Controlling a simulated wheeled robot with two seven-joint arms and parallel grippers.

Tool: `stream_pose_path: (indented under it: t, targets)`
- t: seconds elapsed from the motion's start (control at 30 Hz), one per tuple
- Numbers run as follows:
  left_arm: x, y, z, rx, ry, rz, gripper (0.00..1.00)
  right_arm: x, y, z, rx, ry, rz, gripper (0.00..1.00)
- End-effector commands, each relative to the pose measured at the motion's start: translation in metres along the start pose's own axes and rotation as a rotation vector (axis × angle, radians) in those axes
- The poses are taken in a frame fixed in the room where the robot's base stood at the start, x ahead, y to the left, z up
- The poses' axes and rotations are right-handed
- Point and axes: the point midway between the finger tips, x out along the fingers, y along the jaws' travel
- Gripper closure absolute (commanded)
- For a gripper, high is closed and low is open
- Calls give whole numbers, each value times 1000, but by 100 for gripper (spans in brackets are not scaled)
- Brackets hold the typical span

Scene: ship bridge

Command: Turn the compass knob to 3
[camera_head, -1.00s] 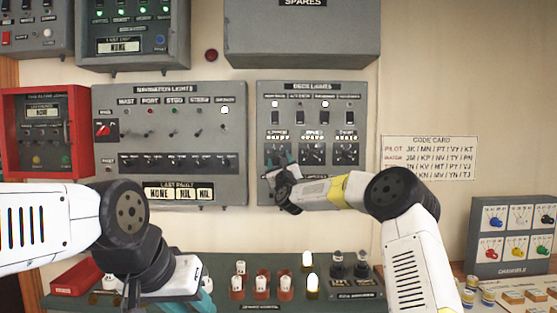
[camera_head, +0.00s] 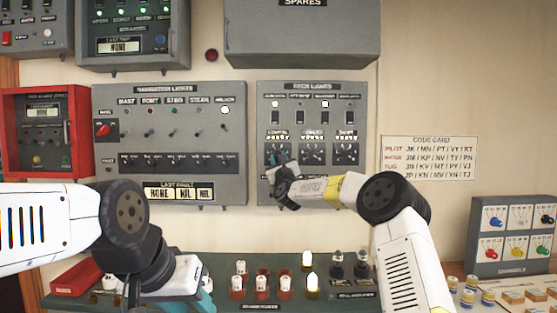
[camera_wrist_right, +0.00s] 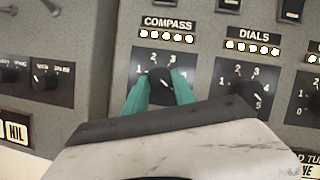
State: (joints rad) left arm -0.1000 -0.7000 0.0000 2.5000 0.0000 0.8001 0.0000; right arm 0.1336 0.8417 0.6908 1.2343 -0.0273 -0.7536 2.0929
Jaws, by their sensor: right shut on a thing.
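The compass knob (camera_wrist_right: 160,82) is a black knob on a dark square plate with a numbered scale, under the "COMPASS" label (camera_wrist_right: 168,23) in the right wrist view. It sits on the grey deck lights panel (camera_head: 318,188) on the wall. My right gripper (camera_wrist_right: 158,90) has its teal fingers on either side of the knob and is shut on it. The fingers and wrist hide the lower part of the plate, and I cannot read the knob's setting. In the head view my right gripper (camera_head: 277,160) covers the knob. My left gripper (camera_head: 205,303) is low at the left, its fingertips mostly cut off.
The dials knob (camera_wrist_right: 244,93) is close to the right of the compass knob. The navigation lights panel (camera_head: 165,135) hangs to the left. A green console (camera_head: 222,270) with several white-topped pieces lies below. The wall right of the panel is clear around the code card (camera_head: 430,158).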

Motion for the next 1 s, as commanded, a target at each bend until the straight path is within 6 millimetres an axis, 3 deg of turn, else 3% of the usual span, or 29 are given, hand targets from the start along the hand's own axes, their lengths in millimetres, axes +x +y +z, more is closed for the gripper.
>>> stream_pose_path:
  t: [0.37, 1.0]
  targets:
    - [0, 0, 0, 0, 0, 0, 64, 0, -3, 0, -138, 0, 57, 100]
    - [0, 0, 0, 0, 0, 0, 64, 1, -8, 3, -685, 0, 285, 100]
